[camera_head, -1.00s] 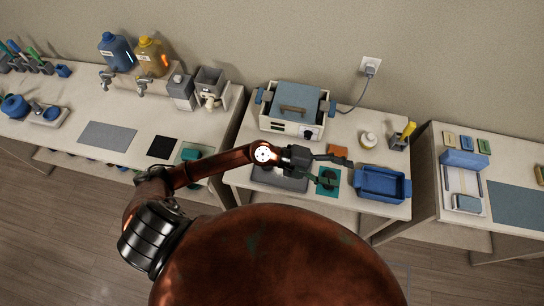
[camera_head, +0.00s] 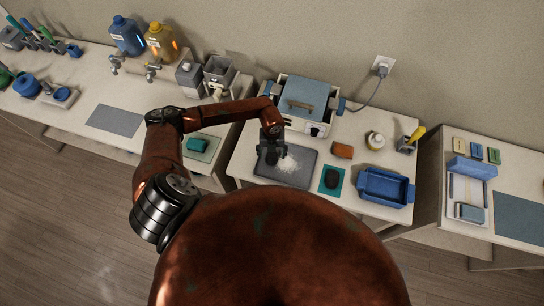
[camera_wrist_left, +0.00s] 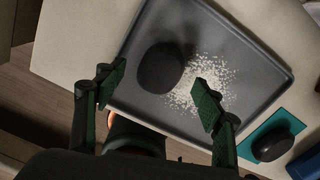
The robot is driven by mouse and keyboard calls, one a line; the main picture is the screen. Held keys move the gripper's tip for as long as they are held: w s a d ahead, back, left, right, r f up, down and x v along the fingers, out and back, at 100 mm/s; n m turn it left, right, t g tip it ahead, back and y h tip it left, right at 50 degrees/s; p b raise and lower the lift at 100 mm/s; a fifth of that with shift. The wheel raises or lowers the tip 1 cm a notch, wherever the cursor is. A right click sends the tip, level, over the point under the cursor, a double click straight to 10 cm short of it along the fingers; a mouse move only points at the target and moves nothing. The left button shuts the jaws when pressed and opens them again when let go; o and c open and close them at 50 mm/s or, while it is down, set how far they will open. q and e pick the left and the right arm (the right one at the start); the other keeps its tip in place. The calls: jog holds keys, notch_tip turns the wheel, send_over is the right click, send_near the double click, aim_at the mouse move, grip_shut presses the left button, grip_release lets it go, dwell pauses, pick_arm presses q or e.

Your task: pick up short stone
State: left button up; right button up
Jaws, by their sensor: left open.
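A dark rounded stone (camera_wrist_left: 160,68) lies on a grey tray (camera_wrist_left: 265,68), beside scattered white grains. In the head view my gripper largely hides this stone on the tray (camera_head: 300,178). A second dark stone (camera_head: 332,179) rests on a teal mat (camera_head: 322,188) to the right; it also shows in the wrist view (camera_wrist_left: 270,145). I cannot tell which is the short one. My left gripper (camera_head: 272,158) is open and empty over the tray's left part. In the wrist view its fingers (camera_wrist_left: 157,98) stand apart, with the first stone ahead of the gap. My right gripper is out of view.
A white warmer with a blue lid (camera_head: 303,95) stands behind the tray. An orange-brown block (camera_head: 342,150), a small jar (camera_head: 375,141) and a blue bin (camera_head: 385,186) are to the right. Gaps separate this table from its neighbours.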

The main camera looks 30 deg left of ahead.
aim_at(272, 157)
pick_arm(q)
notch_tip(272, 157, down, 2)
jog(key=shift+f+p, duration=0.1)
jog(key=shift+p, duration=0.2)
jog(key=shift+f, duration=0.4)
jog(key=c, duration=1.4)
jog(key=shift+w+r, duration=0.1)
